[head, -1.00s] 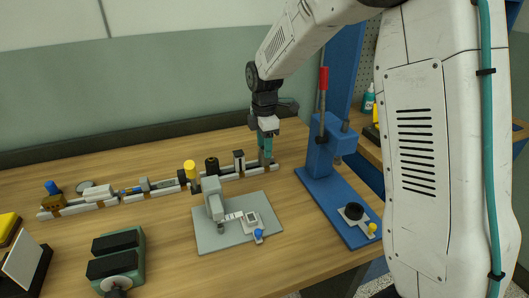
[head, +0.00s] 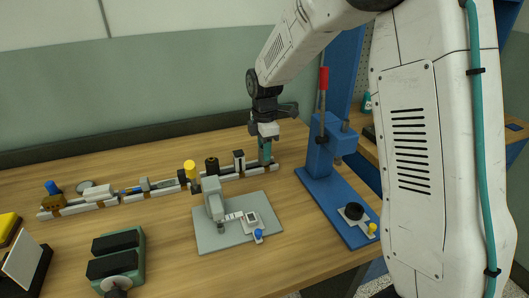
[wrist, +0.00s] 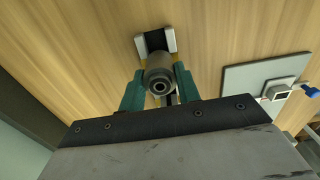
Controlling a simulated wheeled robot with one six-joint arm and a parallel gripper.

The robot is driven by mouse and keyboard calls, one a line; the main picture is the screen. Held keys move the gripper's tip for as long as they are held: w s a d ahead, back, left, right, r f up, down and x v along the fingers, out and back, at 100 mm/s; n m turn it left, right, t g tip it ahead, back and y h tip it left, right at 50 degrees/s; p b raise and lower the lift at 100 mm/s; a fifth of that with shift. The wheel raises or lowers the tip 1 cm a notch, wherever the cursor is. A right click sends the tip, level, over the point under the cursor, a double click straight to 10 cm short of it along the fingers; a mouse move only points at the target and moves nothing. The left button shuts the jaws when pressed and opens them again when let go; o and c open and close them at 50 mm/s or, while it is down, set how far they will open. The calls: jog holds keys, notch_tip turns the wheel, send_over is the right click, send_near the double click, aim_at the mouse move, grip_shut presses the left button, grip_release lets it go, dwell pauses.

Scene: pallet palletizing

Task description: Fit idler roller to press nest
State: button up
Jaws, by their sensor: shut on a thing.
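The idler roller (wrist: 159,74) is a grey cylinder with a dark bore, seen end-on in the wrist view. My gripper (wrist: 160,88) has its teal fingers on both sides of the roller and is shut on it. In the head view my gripper (head: 265,158) points down at the right end of the white parts rack (head: 225,176), where the fingers hide the roller. I cannot tell whether the roller still touches the rack. The blue press (head: 318,160) stands to the right. A black round nest (head: 354,211) sits on its base, with a yellow knob beside it.
A grey plate (head: 208,238) with a clamp and blue knob lies in front of the rack. A green-grey block with black pads (head: 116,243) is at front left. Other parts stand along the rack. Bare wood lies between plate and press.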

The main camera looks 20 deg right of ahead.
jog(key=shift+r, duration=2.35)
